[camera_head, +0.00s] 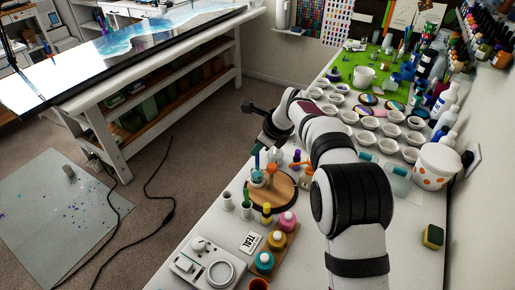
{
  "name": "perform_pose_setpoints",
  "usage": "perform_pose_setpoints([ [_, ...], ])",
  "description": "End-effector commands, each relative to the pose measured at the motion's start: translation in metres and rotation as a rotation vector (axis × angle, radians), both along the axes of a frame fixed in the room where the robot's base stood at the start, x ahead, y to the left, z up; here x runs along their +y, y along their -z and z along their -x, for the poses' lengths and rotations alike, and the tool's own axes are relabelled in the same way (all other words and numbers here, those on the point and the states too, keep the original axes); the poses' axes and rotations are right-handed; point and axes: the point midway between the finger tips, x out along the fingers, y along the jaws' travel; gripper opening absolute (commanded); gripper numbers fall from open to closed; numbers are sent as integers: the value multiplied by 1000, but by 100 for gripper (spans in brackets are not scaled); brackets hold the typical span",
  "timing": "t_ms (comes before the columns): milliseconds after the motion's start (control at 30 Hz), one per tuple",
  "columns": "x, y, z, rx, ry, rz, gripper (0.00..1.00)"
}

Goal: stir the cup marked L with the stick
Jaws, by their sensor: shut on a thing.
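My gripper (267,140) is small in the head view, at the far end of my arm, over the table's left edge. It points down above the round wooden board (290,197) and is shut on the stick. The stick is too small and too covered to make out clearly. I cannot read a letter L on any cup, so I cannot tell which cup is marked L or whether the stick is inside one.
Several small white cups (366,137) stand in rows behind my arm. A white bucket with orange dots (436,166) is at right. A green mat (345,72) lies at the back.

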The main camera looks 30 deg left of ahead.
Motion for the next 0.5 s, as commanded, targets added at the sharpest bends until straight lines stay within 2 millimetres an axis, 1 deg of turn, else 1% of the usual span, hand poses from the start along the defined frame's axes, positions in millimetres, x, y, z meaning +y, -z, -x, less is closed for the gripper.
perform_pose_setpoints([
  [167, 0, -2, 0, 0, 0, 0, 0],
  [400, 0, -38, -1, -2, 1, -2, 0],
  [500, 0, -48, 0, -2, 0, -1, 0],
])
